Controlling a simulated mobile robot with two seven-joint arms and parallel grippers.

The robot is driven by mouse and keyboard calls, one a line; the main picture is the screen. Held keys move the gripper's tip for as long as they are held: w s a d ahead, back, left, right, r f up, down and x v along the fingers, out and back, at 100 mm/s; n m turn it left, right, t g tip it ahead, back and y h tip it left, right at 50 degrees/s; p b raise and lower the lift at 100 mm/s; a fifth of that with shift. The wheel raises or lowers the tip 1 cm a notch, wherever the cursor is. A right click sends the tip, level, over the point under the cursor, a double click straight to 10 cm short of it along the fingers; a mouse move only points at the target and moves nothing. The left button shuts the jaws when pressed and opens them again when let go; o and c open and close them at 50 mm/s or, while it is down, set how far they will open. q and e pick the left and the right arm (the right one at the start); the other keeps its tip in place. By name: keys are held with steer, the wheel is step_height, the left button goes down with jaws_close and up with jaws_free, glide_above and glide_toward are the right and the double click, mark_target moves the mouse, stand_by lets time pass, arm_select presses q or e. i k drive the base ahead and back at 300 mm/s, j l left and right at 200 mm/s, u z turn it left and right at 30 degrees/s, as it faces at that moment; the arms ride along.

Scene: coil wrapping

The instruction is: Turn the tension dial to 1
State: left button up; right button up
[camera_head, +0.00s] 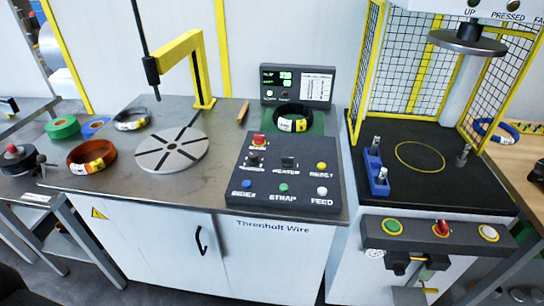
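The control panel (265,196) is a dark sloped box at the front right of the wrapping bench. A small black knob (254,156) sits at its left, above a label that seems to read TENSION. I take it for the tension dial; its pointer and scale are too small to read. A red button (259,141) is just behind it. A black HEATER switch (288,162) is to its right. Blue, green, white and yellow buttons fill the rest of the panel. Neither of my grippers is in view, and nothing touches the knob.
A round slotted turntable (171,150) and a yellow arm (181,52) stand left of the panel. Several coils, including an orange-brown one (91,157), lie further left. A display box (297,86) stands behind the panel. A caged press (440,183) is to the right.

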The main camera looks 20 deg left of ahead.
mark_target(253, 160)
steer(key=i+l+u, duration=0.2)
steer(key=i+u, duration=0.15)
steer(key=i, duration=0.15)
steer(key=i+l+u, duration=0.4)
steer(key=i+j, duration=0.05)
